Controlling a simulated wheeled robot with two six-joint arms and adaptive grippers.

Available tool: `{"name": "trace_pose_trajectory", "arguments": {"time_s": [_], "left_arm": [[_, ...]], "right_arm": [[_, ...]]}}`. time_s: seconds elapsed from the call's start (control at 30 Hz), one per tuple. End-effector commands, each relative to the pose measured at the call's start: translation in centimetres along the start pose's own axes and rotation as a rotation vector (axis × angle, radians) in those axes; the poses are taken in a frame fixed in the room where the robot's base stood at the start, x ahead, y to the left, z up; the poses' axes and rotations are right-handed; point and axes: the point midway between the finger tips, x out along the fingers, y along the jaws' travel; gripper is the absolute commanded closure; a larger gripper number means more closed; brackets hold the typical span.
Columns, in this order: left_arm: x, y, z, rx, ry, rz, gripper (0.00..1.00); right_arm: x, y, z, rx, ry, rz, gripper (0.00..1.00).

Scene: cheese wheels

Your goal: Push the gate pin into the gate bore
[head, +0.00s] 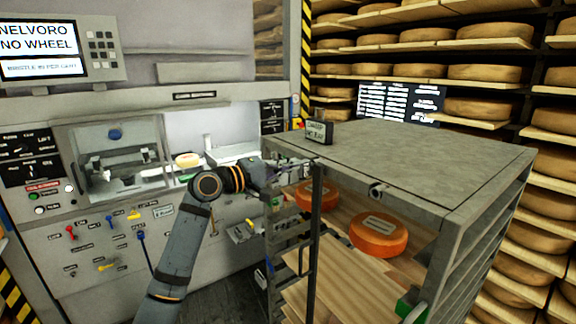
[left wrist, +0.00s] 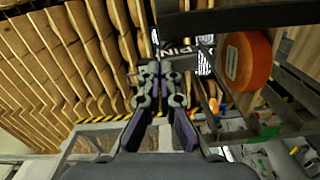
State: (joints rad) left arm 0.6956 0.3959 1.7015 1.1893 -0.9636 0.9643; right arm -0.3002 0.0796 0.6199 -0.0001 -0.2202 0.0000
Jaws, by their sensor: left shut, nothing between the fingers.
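My left gripper (head: 302,168) is shut and empty at the upper front corner of the cheese rack (head: 430,160), close to the top of the dark gate post (head: 316,215). In the left wrist view its shut fingertips (left wrist: 152,68) are against or just in front of a dark bar. A plate lettered "PIN" (left wrist: 183,50) shows just right of the fingertips there. The gate pin itself and the gate bore cannot be made out clearly; the fingers and dark metal cover that spot. A small round metal fitting (head: 377,190) sits on the rack's top edge. My right gripper is out of view.
Orange cheese wheels (head: 379,235) lie on a wooden shelf inside the rack. A small black sign (head: 319,131) stands on the rack top. A grey machine panel (head: 90,240) with knobs and levers fills the left. Shelves of cheese wheels (head: 485,73) line the back.

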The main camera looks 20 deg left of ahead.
Motion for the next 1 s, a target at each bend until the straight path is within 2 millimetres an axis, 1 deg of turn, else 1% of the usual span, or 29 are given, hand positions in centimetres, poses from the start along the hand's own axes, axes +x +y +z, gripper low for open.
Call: {"name": "trace_pose_trajectory", "arguments": {"time_s": [0.37,0.43,0.7,1.0], "left_arm": [[0.8,0.1,0.0,0.000,0.000,0.000,1.00],[0.7,0.0,0.0,0.001,0.001,0.000,1.00],[-1.8,-0.2,-0.1,0.003,0.003,-0.002,1.00],[-2.7,-0.1,-0.1,0.001,0.002,-0.002,1.00]], "right_arm": [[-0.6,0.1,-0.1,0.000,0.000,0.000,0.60],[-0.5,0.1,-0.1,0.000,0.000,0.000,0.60],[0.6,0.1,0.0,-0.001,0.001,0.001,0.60],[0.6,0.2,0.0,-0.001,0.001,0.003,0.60]]}}
